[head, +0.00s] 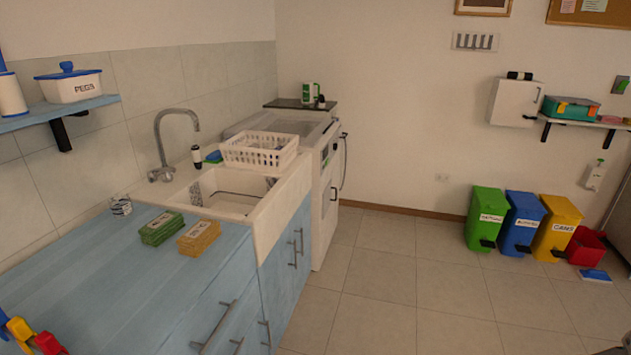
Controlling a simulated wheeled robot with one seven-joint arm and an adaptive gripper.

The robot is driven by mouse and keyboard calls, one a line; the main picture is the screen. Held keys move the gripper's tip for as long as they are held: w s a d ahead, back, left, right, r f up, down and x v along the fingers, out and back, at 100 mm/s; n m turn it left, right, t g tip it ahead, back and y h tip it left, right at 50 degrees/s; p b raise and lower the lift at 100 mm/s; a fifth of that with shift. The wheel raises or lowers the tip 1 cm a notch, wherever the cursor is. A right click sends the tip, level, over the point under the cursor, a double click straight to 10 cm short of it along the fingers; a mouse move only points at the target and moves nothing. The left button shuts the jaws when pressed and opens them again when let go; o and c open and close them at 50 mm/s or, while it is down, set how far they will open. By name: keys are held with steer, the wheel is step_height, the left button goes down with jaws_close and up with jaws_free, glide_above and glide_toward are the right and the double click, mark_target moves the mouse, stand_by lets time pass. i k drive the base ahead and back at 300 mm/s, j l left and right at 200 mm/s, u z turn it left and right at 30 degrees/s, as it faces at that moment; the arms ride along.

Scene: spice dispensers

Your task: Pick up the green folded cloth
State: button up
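The green folded cloth (161,228) lies flat on the blue counter, a small stack of folds with a pale label on its top. A yellow folded cloth (199,237) lies close beside it on the right, with a narrow gap between them. My gripper is not in view, so nothing of its state shows. Nothing covers the green cloth.
The blue counter (120,285) is clear in front of the cloths. A small patterned cup (121,205) stands behind left. The sink (228,190), tap (165,140) and white rack (260,150) are beyond. Drawer handles stick out in front. The tiled floor (370,290) is open.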

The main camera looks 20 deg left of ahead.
mark_target(163, 227)
steer(key=i+l+u, duration=0.1)
steer(key=i, duration=1.4)
steer(key=i+u, duration=0.4)
steer(key=i+l+u, duration=0.1)
steer(key=i+u, duration=0.5)
steer(key=u, duration=0.25)
steer(key=i+j+u, duration=0.1)
steer(key=u, duration=0.3)
steer(key=i+u, duration=0.15)
steer(key=u, duration=0.3)
steer(key=i+l+u, duration=0.1)
steer(key=u, duration=0.3)
steer(key=i+l+u, duration=0.1)
steer(key=u, duration=0.3)
